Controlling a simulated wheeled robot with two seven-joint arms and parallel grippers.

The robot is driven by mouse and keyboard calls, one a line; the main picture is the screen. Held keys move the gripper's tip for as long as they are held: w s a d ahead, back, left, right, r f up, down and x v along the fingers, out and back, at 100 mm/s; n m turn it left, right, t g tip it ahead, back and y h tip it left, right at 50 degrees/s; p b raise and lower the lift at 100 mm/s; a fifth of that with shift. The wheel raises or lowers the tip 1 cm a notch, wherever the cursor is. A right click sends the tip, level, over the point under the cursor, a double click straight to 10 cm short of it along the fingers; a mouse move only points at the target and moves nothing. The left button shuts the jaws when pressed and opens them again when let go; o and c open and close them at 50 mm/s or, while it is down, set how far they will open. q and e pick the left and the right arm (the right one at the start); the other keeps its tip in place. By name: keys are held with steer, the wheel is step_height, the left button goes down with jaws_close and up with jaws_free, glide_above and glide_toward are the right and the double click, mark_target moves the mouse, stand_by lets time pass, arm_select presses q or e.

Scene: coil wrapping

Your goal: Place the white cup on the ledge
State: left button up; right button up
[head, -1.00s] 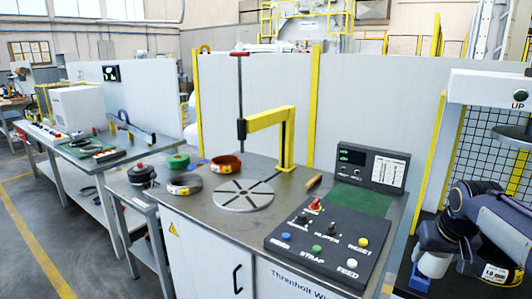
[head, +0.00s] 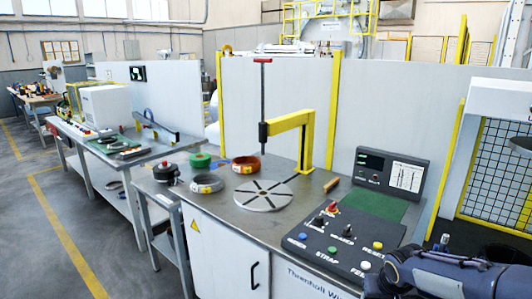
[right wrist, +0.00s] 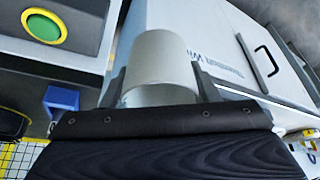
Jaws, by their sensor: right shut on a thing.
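The white cup (right wrist: 164,60) shows in the right wrist view, between the two dark fingers of my right gripper (right wrist: 160,84), which is shut on it. The cup's lower part is hidden behind the dark gripper body. In the head view my right arm is at the lower right corner, and the cup and right gripper cannot be made out there. My left gripper is in neither current view. I cannot tell which surface is the ledge.
A steel bench holds a slotted round plate (head: 263,195), a yellow arm (head: 306,140), a control panel (head: 345,240) and several coils, including an orange one (head: 246,164). A white machine (head: 500,100) stands at right. A green button (right wrist: 44,26) and blue block (right wrist: 62,100) show in the wrist view.

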steer(key=s+a+f+n, duration=0.1)
steer(key=s+a+f, duration=0.5)
steer(key=a+f, duration=0.2)
step_height(320, 180, down, 2)
steer(key=shift+a+f+n+y+p, duration=0.15)
steer(key=shift+a+n+y+p, duration=0.15)
steer(key=shift+a+n+p, duration=0.1)
